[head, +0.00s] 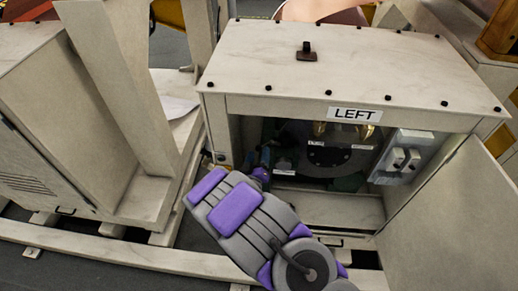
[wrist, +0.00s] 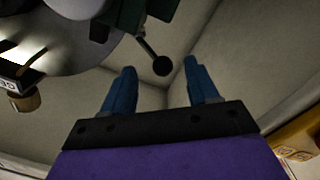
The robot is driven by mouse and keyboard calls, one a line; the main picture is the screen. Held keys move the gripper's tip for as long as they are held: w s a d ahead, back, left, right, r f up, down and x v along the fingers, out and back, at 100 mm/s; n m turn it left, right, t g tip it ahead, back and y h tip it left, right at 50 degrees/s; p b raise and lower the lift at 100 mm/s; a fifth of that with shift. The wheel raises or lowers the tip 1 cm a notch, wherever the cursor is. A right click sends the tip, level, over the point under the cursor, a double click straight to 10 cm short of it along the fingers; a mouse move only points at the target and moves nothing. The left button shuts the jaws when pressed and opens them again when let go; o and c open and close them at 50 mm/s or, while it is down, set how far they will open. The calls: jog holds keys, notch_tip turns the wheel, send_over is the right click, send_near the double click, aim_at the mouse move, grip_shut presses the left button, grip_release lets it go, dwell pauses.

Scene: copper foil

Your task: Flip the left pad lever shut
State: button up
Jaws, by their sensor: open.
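The cabinet (head: 295,65) marked LEFT stands open at the front in the head view. My gripper (head: 262,160) reaches into the left side of its opening. In the wrist view my gripper (wrist: 158,75) has its two blue fingers spread, with nothing held. A lever with a black ball knob (wrist: 162,66) on a thin rod shows just beyond the fingertips, roughly in line with the gap between them. Its rod slants up left to a dark green body (wrist: 128,14). Whether a finger touches the knob, I cannot tell. I cannot make out the lever in the head view.
A round dark plate (head: 325,158) with small labels sits inside the cabinet, brass parts above it. A grey switch box (head: 403,157) is at the inner right. The cabinet door (head: 455,215) is swung open on the right. Pale cabinet walls (wrist: 235,70) close in around the fingers.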

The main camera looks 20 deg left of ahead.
aim_at(259, 151)
jog(key=shift+w+a, duration=0.15)
jog(key=shift+w, duration=0.8)
jog(key=shift+w+a, duration=0.15)
jog(key=shift+w, duration=0.75)
grip_shut()
